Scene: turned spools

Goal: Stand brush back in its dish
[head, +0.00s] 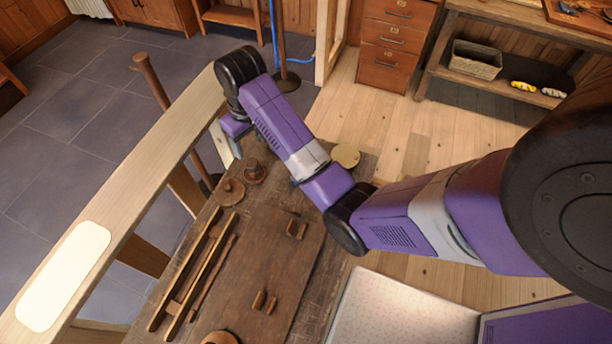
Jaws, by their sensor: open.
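No brush can be made out for certain. A thin brown rod with a thicker end (213,278) lies beside the wooden rails on the workbench (325,258); I cannot tell whether it is the brush. Two small round turned wooden pieces stand near the bench's far left corner: a low one with a knob (229,191) and a taller stepped one (254,171). Either might be a dish; I cannot tell. My arm reaches over the bench, its wrist bent down above the far left corner.
Two long rails (190,280) lie on the bench's left. A pale beam (130,195) runs along the left. Posts stand on the floor behind.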

